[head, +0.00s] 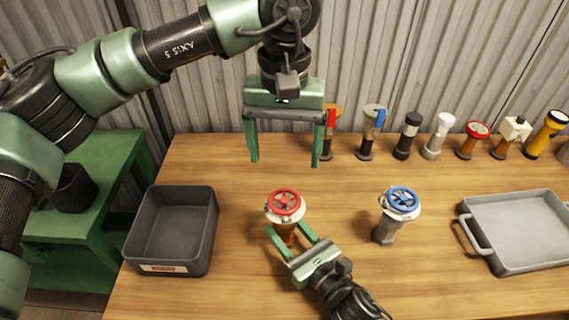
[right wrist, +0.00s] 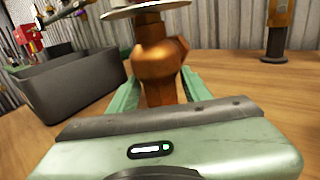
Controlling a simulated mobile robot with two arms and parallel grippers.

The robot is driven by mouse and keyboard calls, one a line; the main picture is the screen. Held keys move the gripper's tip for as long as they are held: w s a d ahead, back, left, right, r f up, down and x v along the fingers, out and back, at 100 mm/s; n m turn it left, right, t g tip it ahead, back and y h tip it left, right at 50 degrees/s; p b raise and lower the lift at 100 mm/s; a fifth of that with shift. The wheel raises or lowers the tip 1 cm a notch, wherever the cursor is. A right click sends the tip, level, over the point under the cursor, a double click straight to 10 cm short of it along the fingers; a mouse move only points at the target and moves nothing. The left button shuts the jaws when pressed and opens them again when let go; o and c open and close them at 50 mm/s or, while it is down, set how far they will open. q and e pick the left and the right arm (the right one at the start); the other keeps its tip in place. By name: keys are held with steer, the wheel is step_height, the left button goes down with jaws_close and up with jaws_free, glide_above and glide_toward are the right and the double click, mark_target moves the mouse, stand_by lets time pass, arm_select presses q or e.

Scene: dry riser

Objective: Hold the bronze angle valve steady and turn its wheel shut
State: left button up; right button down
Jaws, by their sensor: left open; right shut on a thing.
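The bronze angle valve (right wrist: 158,62) stands upright on the table, its copper-brown body large in the right wrist view. In the head view its red wheel (head: 285,202) sits on top, above a pale disc. My right gripper (head: 291,239) is shut on the valve's body below the wheel; in the right wrist view its green fingers lie on both sides of the body. My left gripper (head: 286,160) is open and empty, fingers pointing down, above and behind the red wheel. The body is mostly hidden under the wheel in the head view.
A blue-wheeled grey valve (head: 389,228) stands to the right. A dark bin (head: 141,225) is at the left, a grey tray (head: 532,262) at the right. Several valves and torch-like items, including a red-topped one (head: 468,146), line the back by the corrugated wall.

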stand_by(0.4)
steer(key=c, duration=0.6)
jaws_free()
